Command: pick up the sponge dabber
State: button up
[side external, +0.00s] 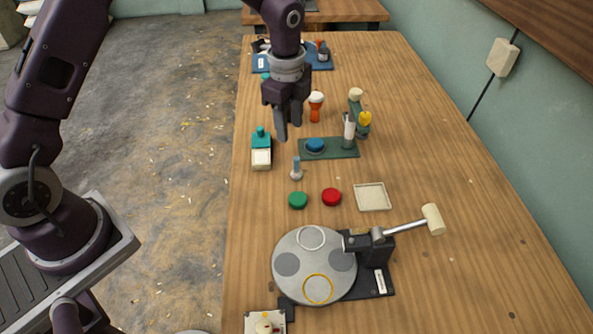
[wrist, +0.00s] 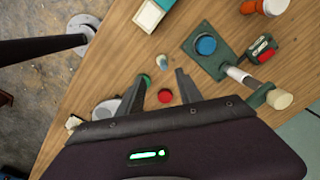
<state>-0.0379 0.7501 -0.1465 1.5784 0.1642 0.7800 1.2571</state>
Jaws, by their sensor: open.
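A small upright piece with a blue-grey handle and a pale round end, which looks like the sponge dabber (side external: 296,170), stands on the wooden table near its left edge. My gripper (side external: 289,130) is open and empty, pointing down above the table, behind and higher than the dabber in the side view. In the wrist view the dabber (wrist: 162,64) shows just beyond the gap between the fingertips (wrist: 160,75). The fingers do not touch it.
A green disc (side external: 298,200) and a red disc (side external: 331,197) lie in front of the dabber. A teal-and-white box (side external: 261,158) is to its left. A square tray (side external: 373,197) lies right.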

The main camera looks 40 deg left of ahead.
aim_at(296, 157)
jog(key=shift+m+g, duration=0.3)
jog(key=shift+m, duration=0.5)
jog(key=f, duration=0.4)
jog(key=w+f, duration=0.1)
jog(key=f, duration=0.3)
jog(key=d+f, duration=0.1)
jog(key=f, duration=0.3)
jog(key=shift+w, duration=0.2)
grip_shut()
